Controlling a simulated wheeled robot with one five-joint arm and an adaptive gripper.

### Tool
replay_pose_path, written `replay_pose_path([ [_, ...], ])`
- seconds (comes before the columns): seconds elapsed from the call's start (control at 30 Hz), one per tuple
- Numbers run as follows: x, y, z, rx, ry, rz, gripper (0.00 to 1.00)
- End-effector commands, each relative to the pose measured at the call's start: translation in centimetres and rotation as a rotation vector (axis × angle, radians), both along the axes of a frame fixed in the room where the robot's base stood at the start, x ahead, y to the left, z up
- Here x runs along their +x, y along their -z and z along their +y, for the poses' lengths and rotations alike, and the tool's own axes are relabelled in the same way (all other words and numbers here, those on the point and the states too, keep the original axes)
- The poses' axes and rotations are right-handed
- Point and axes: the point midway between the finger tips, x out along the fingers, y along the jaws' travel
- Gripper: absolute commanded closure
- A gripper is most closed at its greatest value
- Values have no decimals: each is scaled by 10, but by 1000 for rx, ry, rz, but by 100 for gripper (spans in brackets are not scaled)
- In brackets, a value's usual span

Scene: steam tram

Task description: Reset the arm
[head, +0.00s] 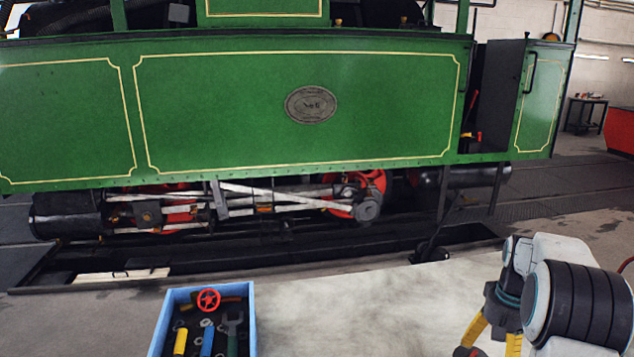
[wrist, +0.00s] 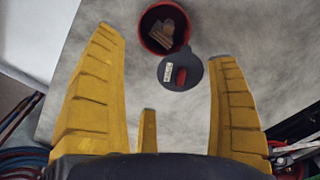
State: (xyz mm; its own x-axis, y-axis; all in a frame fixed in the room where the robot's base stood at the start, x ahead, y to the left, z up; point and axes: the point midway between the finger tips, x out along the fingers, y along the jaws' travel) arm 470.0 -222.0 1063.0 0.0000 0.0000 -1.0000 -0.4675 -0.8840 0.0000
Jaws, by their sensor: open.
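A dark round disc (wrist: 172,73) with a red piece and a small pale label overlaps the container's lower right edge. In the head view my gripper's yellow fingers (head: 490,338) show at the lower right beside my white and black arm. The fingertips are cut off by the bottom edge there.
A pale worktop (head: 340,305) lies in front of me, mostly bare in the middle. A blue tray (head: 167,312) with a red handwheel (head: 208,300), a wrench and coloured-handled tools stands at its left. A green steam tram (head: 300,110) stands beyond it over a dark pit.

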Motion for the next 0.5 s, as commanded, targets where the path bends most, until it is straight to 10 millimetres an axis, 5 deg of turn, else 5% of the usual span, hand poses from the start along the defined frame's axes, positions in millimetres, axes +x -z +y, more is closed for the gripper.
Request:
replay_pose_path([
  [0.17, -50, 22, 27, 38, 3, 70, 19],
  [0.5, -134, -9, 102, 26, -81, 53, 19],
])
